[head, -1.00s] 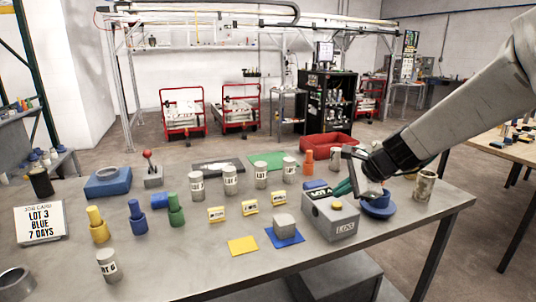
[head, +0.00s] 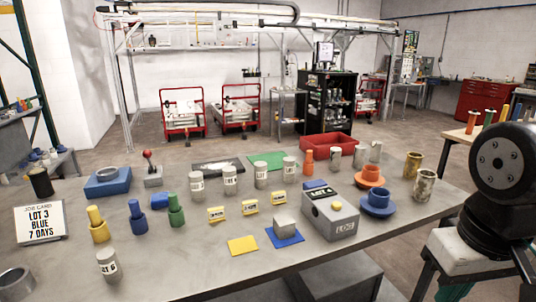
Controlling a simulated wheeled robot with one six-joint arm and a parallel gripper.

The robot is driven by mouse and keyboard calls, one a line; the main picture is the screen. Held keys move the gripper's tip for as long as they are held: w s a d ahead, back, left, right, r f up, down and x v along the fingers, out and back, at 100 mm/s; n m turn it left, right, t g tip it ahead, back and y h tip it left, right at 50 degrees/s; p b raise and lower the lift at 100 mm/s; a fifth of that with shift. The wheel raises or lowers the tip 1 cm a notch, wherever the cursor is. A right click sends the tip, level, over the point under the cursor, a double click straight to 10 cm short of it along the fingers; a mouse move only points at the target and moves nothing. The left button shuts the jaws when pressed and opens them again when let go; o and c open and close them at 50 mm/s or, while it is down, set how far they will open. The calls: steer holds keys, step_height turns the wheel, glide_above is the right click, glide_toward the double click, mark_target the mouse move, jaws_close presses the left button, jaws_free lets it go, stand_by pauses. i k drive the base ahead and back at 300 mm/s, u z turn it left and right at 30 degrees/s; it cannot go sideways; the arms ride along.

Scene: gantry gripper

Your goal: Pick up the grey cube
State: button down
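My gripper (head: 458,289) is at the lower right, off the table's right side and well away from the cube. Only part of its pale body and some teal show, so its fingertips cannot be made out.
Several labelled cans, coloured pegs and a red bin (head: 328,145) stand farther back.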

mark_target(284, 226)
steer(key=i, duration=0.85)
steer(key=u, duration=0.1)
